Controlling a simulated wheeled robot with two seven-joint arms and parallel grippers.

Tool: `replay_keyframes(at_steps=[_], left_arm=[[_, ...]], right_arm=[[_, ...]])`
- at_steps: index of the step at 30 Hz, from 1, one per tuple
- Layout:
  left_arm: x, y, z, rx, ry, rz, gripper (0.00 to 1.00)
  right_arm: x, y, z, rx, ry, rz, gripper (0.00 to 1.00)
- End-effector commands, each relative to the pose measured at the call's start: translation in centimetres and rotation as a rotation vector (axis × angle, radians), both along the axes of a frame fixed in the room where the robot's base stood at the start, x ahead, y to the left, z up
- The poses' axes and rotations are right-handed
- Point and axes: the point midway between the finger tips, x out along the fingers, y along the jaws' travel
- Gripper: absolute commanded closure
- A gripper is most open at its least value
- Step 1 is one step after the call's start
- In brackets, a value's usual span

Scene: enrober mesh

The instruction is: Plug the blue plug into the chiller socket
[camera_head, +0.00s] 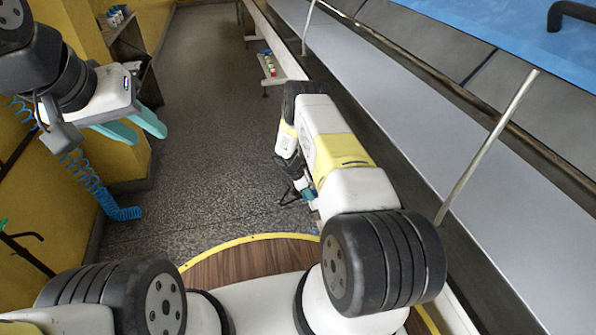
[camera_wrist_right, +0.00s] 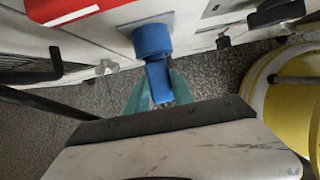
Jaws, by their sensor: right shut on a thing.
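In the right wrist view, my right gripper (camera_wrist_right: 160,92) is shut on the blue plug (camera_wrist_right: 158,78), its teal fingers on both sides of the narrow body. The plug's wider blue end (camera_wrist_right: 152,41) points at a grey plate (camera_wrist_right: 126,30) on a white panel and overlaps it. I cannot tell whether it touches or sits in a socket there; the wide end hides that spot. In the head view, my right arm hides most of the right gripper. My left gripper (camera_head: 150,131) is open and empty, teal fingers apart, high at the left above the floor.
In the head view, a long conveyor (camera_head: 400,110) runs along the right. A coiled blue hose (camera_head: 95,185) hangs at the left. The grey floor (camera_head: 210,110) is clear.

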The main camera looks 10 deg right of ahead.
Motion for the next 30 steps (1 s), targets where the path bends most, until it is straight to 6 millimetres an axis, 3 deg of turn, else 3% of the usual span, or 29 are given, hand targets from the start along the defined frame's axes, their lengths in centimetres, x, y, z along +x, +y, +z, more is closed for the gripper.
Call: replay_keyframes(at_steps=[5, 30], left_arm=[[0.0, 0.0, 0.0, 0.0, 0.0, 0.0, 0.64], [0.0, 0.0, 0.0, 0.0, 0.0, 0.0, 0.64]], right_arm=[[0.1, 0.0, 0.1, -0.006, -0.001, 0.0, 1.0], [-0.1, 3.5, 0.0, -0.003, -0.001, 0.0, 1.0]])
